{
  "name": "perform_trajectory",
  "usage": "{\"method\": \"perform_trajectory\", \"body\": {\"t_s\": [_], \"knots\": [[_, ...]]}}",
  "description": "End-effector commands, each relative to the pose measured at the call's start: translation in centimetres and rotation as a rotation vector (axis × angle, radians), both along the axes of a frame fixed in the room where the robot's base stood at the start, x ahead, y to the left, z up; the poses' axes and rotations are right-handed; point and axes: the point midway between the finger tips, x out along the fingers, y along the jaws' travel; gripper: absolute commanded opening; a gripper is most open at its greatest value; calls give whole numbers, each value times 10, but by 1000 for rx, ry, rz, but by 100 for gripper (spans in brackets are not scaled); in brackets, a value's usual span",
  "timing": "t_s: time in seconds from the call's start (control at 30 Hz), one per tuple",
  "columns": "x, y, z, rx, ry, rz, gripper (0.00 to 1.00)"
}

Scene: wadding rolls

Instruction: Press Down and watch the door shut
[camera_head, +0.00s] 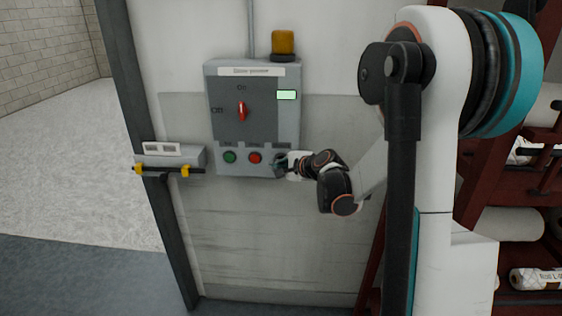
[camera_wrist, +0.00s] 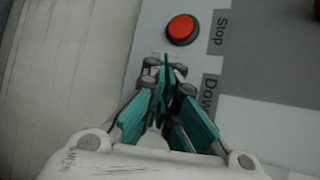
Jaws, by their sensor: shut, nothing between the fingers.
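The grey control box (camera_head: 232,164) hangs on the wall, with a red rotary switch (camera_head: 241,110) and a lit pale green display (camera_head: 286,95). A green button (camera_head: 230,156) and a red button (camera_head: 255,157) sit along its lower edge. In the wrist view the red button (camera_wrist: 182,29) is labelled Stop, and a label starting "Dow" (camera_wrist: 209,93) is beside my gripper (camera_wrist: 164,68). My gripper (camera_head: 279,165) is shut and empty, its tips at the Down place. It hides the Down button, so I cannot tell whether it touches or presses it.
An amber beacon (camera_head: 283,42) is on top of the box. A grey bracket with yellow clips (camera_head: 168,160) juts out at the left by the dark door post (camera_head: 130,90). A dark red rack with wadding rolls (camera_head: 537,279) stands at the right. The doorway at the left shows open floor.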

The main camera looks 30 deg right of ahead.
Motion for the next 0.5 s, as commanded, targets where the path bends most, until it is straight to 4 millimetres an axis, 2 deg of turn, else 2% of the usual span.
{"method": "perform_trajectory", "body": {"t_s": [0.5], "knots": [[7,-5,0,0,0,0,0]]}}
